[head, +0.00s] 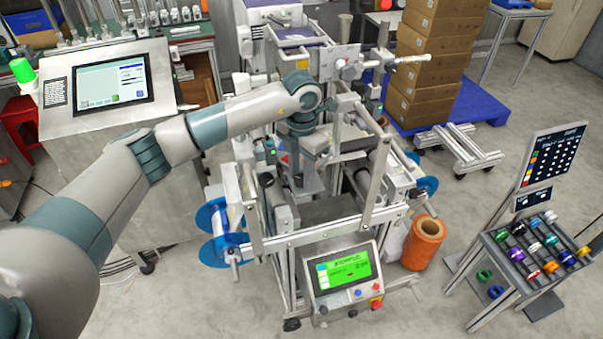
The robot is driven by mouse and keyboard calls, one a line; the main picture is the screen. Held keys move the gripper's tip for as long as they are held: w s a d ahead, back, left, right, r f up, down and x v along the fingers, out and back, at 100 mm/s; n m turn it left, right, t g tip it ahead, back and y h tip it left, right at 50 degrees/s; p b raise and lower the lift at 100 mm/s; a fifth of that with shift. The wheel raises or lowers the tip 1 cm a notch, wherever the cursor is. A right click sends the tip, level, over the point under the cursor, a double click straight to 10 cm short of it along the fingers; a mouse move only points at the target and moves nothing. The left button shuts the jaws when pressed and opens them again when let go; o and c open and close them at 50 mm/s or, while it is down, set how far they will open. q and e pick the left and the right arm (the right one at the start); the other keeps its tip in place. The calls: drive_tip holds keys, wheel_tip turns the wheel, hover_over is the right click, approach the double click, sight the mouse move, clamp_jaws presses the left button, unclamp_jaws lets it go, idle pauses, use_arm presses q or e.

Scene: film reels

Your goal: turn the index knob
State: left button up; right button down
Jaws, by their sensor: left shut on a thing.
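My left arm reaches in from the left over the film reel machine (262,246). Its wrist bends down and the left gripper (308,184) points downward into the middle of the machine frame. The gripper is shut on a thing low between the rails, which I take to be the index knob. The fingers and the frame hide the knob, so its turn angle cannot be seen. My right gripper is not in view.
A control panel with a green screen (345,269) is at the machine's front. An orange roll (424,243) stands on the floor at right. A rack of coloured spools (540,250) stands farther right, with clear floor between.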

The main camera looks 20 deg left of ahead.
use_arm(q)
drive_tip(key=o, duration=1)
drive_tip(key=shift+o, duration=0.2)
drive_tip(key=shift+r, duration=0.1)
wheel_tip(320, 180, up, 11)
drive_tip(key=b, duration=0.4)
wheel_tip(320, 180, up, 5)
hover_over(302, 178)
drive_tip(key=shift+a+r+b, duration=0.1)
drive_tip(key=shift+r+b, duration=0.4)
drive_tip(key=shift+r, duration=0.15)
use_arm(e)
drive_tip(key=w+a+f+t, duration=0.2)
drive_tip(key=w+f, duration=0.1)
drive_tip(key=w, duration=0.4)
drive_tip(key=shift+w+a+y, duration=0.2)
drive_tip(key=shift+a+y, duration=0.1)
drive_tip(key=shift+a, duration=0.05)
use_arm(q)
drive_tip(key=shift+s+f, duration=0.1)
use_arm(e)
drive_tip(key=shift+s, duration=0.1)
